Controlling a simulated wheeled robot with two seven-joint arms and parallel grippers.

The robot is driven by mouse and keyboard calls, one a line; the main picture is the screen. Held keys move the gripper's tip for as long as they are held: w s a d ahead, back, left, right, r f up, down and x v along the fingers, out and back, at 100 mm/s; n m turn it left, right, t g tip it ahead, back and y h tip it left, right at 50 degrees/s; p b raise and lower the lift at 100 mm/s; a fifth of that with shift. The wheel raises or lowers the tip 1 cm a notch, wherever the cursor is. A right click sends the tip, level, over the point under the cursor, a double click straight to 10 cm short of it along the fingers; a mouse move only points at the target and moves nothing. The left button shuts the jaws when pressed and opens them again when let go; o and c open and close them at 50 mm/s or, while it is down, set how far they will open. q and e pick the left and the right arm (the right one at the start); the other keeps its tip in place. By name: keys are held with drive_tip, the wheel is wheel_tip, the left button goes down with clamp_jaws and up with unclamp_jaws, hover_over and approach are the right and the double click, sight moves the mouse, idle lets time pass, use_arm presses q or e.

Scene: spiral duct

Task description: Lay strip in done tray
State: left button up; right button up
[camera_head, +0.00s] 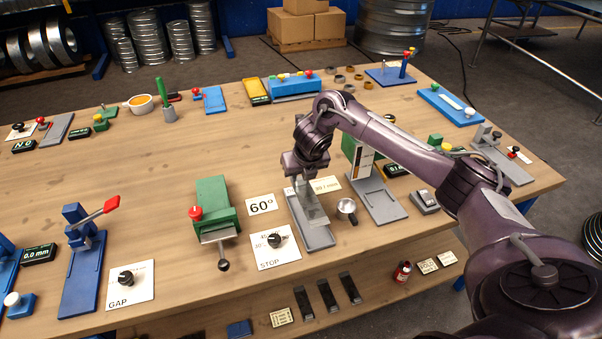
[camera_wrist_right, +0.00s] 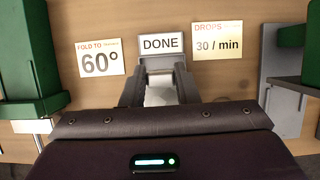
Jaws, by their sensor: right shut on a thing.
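My right gripper (camera_head: 304,180) is shut on a grey metal strip (camera_head: 316,209), which hangs below the jaws over the done tray. The grey done tray (camera_head: 318,240) lies on the bench, partly hidden behind the strip and gripper. I cannot tell whether the strip touches the tray. In the right wrist view, the gripper fingers (camera_wrist_right: 160,88) stand in front of the white DONE sign (camera_wrist_right: 161,44), with a pale surface between them. My left gripper is not in view.
A green folding tool (camera_head: 213,205) with a red knob and the 60° card (camera_head: 261,205) stand left of the tray. The STOP dial card (camera_head: 275,247) is at its front left. A small metal cup (camera_head: 347,207) and a grey-based green device (camera_head: 378,200) stand to the right.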

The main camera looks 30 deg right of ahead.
sight(302, 187)
drive_tip(key=shift+f+b, duration=2.65)
drive_tip(key=shift+f, duration=0.85)
drive_tip(key=o, duration=1)
drive_tip(key=shift+o, duration=0.6)
drive_tip(key=o, duration=0.5)
drive_tip(key=shift+c, duration=0.2)
drive_tip(key=shift+r, duration=0.15)
